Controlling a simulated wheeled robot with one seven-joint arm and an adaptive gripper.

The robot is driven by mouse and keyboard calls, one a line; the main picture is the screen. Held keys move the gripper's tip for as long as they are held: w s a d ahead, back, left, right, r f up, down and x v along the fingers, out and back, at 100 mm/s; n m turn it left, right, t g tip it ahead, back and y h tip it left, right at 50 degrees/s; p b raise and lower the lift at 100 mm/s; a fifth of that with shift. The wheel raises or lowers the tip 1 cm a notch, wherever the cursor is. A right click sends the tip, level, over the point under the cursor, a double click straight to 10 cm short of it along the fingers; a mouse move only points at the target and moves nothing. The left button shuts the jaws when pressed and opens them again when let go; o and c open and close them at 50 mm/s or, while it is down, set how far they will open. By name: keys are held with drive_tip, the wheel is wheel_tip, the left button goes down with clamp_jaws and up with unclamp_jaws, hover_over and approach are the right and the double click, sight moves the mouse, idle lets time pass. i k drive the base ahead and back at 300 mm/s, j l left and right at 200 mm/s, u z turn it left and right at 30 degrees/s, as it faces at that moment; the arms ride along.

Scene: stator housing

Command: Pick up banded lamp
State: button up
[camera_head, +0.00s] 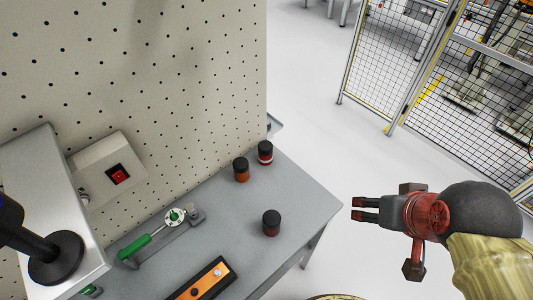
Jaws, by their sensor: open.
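Three small cylinders with black tops stand upright on the grey table (312,196). The one farthest back (265,153) is red with a pale band near its base and best matches the banded lamp. An orange one (241,170) stands just to its left and nearer. A dark red one (271,223) stands apart, closer to the table's front edge. My gripper (356,208) is open and empty, to the right of the table and clear of all three cylinders. Its fingers point left toward the table.
A pegboard wall (180,70) rises behind the table. A green-handled tool with a dial (150,240) and an orange-and-black tray (203,282) lie at the left and front. A box with a red switch (118,175) is at the left. Mesh fencing (400,60) stands far right.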

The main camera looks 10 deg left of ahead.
sight(265, 148)
drive_tip(key=u, duration=2.65)
drive_tip(key=z, duration=1.85)
drive_tip(key=u, duration=1.35)
drive_tip(key=l, duration=0.35)
drive_tip(key=i+l, duration=0.15)
drive_tip(key=l, duration=0.15)
